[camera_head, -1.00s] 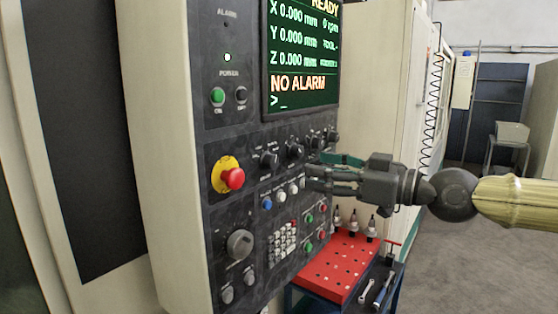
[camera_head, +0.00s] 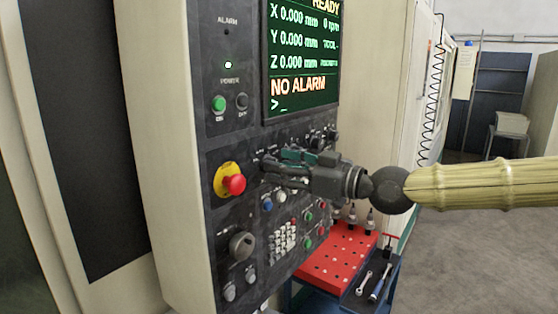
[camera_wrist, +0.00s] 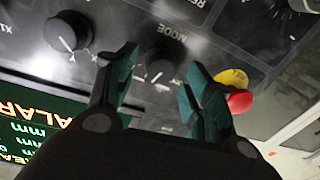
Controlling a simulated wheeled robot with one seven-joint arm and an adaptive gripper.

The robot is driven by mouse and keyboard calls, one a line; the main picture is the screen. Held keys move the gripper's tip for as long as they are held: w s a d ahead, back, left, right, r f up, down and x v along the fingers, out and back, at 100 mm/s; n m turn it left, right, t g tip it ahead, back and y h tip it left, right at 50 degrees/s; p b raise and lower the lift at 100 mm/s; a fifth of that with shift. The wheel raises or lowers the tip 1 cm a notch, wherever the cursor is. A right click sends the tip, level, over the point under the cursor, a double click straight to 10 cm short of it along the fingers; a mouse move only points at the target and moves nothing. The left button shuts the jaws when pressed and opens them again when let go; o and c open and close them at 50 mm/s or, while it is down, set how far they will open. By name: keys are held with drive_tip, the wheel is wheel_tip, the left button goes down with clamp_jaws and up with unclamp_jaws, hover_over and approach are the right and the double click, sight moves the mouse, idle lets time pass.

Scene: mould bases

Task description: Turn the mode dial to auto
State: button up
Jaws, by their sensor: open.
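The mode dial (camera_wrist: 163,58) is a dark round knob on the black control panel, with the word MODE printed beside it in the wrist view. My gripper (camera_wrist: 160,66) is open, with one green-padded finger on each side of the dial in that picture. I cannot tell whether the fingers touch it. The dial's pointer setting is too dark to read. In the head view my gripper (camera_head: 268,168) is in front of the panel and hides the dial.
A red emergency stop button (camera_head: 233,184) on a yellow base sits close to my gripper on the left. Another knob (camera_wrist: 68,32) is beside the dial. Coloured buttons (camera_head: 267,205) and a keypad (camera_head: 284,238) lie below.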

drive_tip(key=shift+x, duration=0.75)
drive_tip(key=shift+c, duration=0.2)
drive_tip(key=c, duration=1)
drive_tip(key=shift+f+m, duration=0.1)
drive_tip(key=shift+m, duration=0.2)
drive_tip(key=shift+m+b, duration=3.2)
drive_tip(key=shift+m, duration=0.4)
